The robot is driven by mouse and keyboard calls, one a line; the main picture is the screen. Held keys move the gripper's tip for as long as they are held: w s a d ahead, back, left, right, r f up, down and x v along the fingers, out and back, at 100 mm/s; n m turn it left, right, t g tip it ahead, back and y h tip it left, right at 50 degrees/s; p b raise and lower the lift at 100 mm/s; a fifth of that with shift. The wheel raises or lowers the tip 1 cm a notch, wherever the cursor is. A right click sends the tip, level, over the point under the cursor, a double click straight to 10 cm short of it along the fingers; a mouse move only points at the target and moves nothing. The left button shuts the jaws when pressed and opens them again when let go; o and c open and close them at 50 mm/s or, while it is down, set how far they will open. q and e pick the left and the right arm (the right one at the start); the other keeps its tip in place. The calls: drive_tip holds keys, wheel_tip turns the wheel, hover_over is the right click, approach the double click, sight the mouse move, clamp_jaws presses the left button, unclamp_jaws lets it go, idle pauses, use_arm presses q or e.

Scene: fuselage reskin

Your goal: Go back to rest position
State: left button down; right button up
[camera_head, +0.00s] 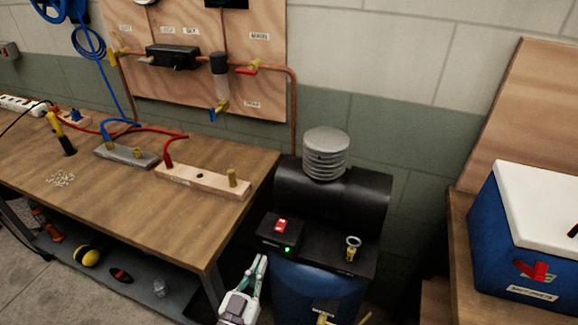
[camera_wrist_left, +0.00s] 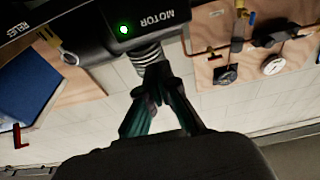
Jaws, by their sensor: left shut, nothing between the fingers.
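My left gripper (camera_head: 260,262) is low in the middle of the head view, in front of the black and blue compressor (camera_head: 318,290). Its two fingers are together and hold nothing. In the left wrist view my left gripper (camera_wrist_left: 155,80) shows with its green fingers converging at the tips, in front of the ribbed grey cylinder (camera_wrist_left: 150,55) and below the black motor box (camera_wrist_left: 125,28). In the head view this box (camera_head: 280,230) has a red switch and a lit green light. I cannot see my right gripper.
A wooden workbench (camera_head: 90,170) with hoses and fittings stands at the left, with a lower shelf. A blue box with a white lid (camera_head: 530,240) stands on a wooden stand at the right. A pipe panel (camera_head: 200,50) hangs on the wall behind.

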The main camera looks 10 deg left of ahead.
use_arm(q)
drive_tip(key=s+a+f+g+y, duration=0.1)
drive_tip(key=s+f+g, duration=0.2)
drive_tip(key=f, duration=0.7)
drive_tip(key=s+f+g, duration=0.3)
drive_tip(key=f, duration=0.6)
drive_tip(key=s+a+f+g+y, duration=0.1)
drive_tip(key=s+f+g, duration=0.2)
drive_tip(key=f, duration=0.7)
drive_tip(key=s+a+f+g, duration=0.2)
drive_tip(key=s+f, duration=0.4)
drive_tip(key=s, duration=0.3)
drive_tip(key=s+a+f+g+y, duration=0.1)
drive_tip(key=s+a+f+g, duration=0.2)
drive_tip(key=s+f, duration=0.3)
drive_tip(key=s+a+f+g, duration=0.2)
drive_tip(key=s+f+g, duration=0.3)
drive_tip(key=s, duration=0.9)
wheel_tip(320, 180, down, 2)
drive_tip(key=shift+a+f+y, duration=0.1)
drive_tip(key=shift+a+y, duration=0.25)
drive_tip(key=shift+y, duration=0.05)
